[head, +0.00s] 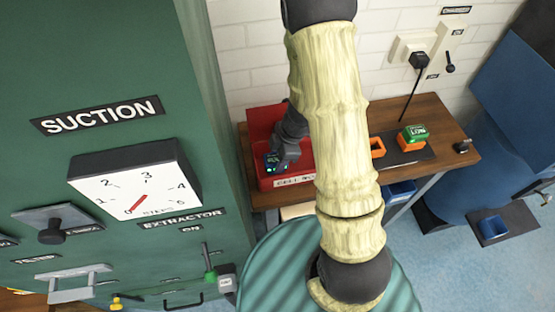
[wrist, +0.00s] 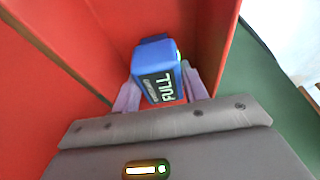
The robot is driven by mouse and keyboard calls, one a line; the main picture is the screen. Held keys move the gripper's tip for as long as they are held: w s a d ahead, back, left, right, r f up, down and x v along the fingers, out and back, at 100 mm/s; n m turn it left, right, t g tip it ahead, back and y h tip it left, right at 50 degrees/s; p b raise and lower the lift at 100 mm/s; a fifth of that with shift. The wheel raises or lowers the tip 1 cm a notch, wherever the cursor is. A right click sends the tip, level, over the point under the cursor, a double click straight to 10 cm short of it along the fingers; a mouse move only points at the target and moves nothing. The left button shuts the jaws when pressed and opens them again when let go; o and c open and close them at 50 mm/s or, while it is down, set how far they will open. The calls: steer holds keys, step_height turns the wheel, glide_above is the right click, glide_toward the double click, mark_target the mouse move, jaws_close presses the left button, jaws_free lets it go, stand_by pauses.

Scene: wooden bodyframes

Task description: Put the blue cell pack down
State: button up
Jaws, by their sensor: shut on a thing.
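The blue cell pack (wrist: 157,66), labelled FULL and showing a green light, is between the two pale lilac fingers of my gripper (wrist: 160,90) in the wrist view. My gripper is shut on it. In the head view, my gripper (head: 280,157) is at the red box (head: 262,122) with a "CELL" label, on the left of the wooden bench. The pack shows there as a small dark blue shape with green lights (head: 271,162). Red walls (wrist: 95,35) surround the pack in the wrist view. Whether the pack touches the box floor is hidden.
On the wooden bench (head: 442,118), a green-topped pack (head: 415,133) sits in an orange holder, and another orange holder (head: 377,148) is partly behind my arm. A green SUCTION cabinet (head: 110,50) stands close on the left. A blue bin (head: 400,191) is below the bench.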

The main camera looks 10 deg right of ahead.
steer(key=shift+w+f, duration=0.1)
steer(key=shift+f, duration=0.2)
steer(key=shift+f, duration=0.15)
steer(key=o, duration=1.1)
steer(key=p+v, duration=0.3)
steer(key=v, duration=0.9)
